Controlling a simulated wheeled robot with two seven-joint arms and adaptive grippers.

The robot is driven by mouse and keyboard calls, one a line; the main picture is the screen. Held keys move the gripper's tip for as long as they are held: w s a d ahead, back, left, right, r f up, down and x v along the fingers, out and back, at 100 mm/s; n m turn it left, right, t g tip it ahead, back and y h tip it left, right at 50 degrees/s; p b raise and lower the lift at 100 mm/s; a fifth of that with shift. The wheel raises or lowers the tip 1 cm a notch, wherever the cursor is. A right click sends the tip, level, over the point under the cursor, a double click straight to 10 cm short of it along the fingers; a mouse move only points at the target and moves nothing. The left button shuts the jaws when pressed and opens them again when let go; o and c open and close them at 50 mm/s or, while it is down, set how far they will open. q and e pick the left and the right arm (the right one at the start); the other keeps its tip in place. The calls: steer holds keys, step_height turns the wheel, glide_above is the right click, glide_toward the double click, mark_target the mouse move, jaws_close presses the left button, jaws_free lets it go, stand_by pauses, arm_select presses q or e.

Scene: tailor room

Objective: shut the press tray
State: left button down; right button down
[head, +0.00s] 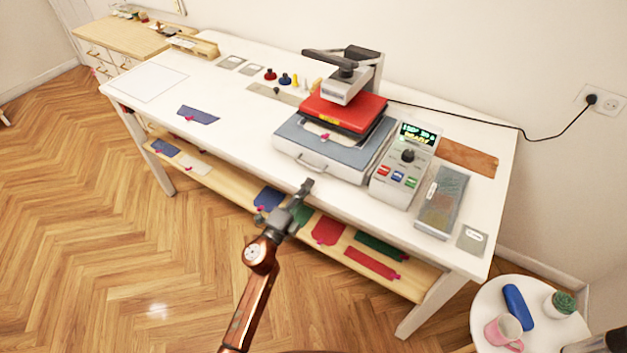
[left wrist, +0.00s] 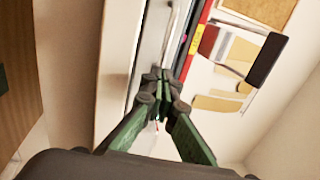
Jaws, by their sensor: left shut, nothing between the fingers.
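The heat press (head: 345,105) stands on the white table, with a red upper block and a dark lever on top. Its grey-blue press tray (head: 290,142) sticks out at the front below the red block, with a metal handle (head: 312,164) on its front face. A pale piece with a pink mark shows on top of the tray. My left gripper (head: 305,188) is shut and empty, just in front of the tray's front face below the handle. In the left wrist view the shut fingertips (left wrist: 160,75) are close to the tray's front; contact cannot be told.
A control box (head: 404,165) with a lit screen stands right of the press. A grey strip (head: 442,200) lies beside it. A lower shelf (head: 225,195) holds coloured cloth pieces. A round side table (head: 490,300) stands at lower right.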

arm_select(q)
steer(key=v, duration=1)
steer(key=shift+s+a+p, duration=0.2)
steer(key=shift+s+p, duration=0.1)
steer(key=shift+p, duration=0.1)
arm_select(e)
steer(key=shift+d+r, duration=0.15)
steer(key=shift+r, duration=0.4)
arm_select(q)
steer(key=shift+f, duration=0.1)
